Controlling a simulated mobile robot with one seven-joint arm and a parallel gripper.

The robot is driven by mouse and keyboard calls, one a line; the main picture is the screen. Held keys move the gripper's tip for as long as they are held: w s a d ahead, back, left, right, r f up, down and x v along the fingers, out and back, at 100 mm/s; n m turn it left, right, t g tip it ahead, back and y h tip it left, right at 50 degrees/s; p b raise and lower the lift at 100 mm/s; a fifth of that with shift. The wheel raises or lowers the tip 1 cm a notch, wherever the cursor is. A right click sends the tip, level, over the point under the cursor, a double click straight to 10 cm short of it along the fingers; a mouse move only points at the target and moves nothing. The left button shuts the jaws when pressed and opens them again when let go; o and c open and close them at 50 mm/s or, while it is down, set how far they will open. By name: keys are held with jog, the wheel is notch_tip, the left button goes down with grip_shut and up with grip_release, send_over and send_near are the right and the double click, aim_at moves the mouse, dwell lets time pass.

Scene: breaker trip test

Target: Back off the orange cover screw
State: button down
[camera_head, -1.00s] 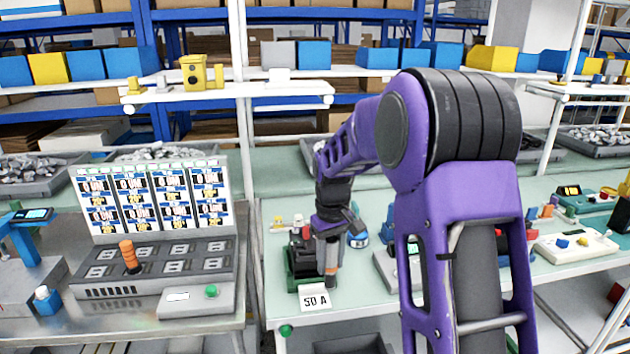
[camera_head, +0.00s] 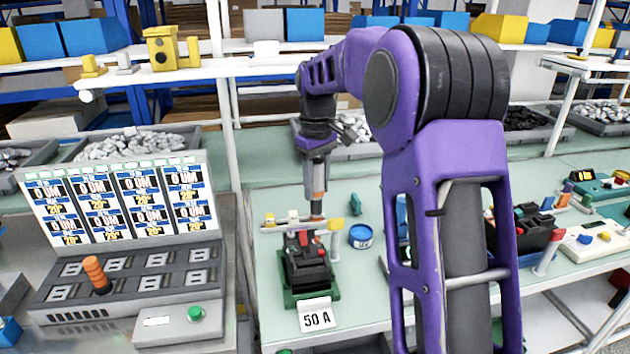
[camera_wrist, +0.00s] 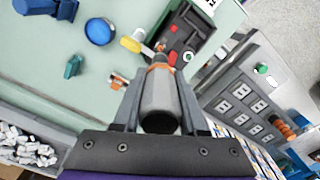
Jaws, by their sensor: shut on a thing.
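My gripper (camera_head: 316,170) points down, shut on a grey tool with an orange band (camera_wrist: 158,95). The tool's lower end is above the back of a black breaker with red parts (camera_head: 305,262), which sits in a green holder (camera_head: 290,299) behind a "50 A" card (camera_head: 317,317). The breaker also shows past the tool in the wrist view (camera_wrist: 190,32). I cannot tell whether the tool tip touches anything. I cannot clearly pick out the orange cover screw; the tool hides part of the breaker's back edge.
A pale bar with a yellow end (camera_head: 335,224) is at the breaker's back. A blue round tin (camera_head: 361,237) stands to its right. A test bench with a display board (camera_head: 118,205) and an upright orange-handled piece (camera_head: 96,272) is at left.

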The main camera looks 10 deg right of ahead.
aim_at(317, 213)
jog(key=shift+s, duration=0.1)
jog(key=shift+f, duration=0.2)
jog(key=shift+f+b, duration=1.65)
jog(key=shift+f, duration=1.35)
jog(key=shift+p, duration=0.5)
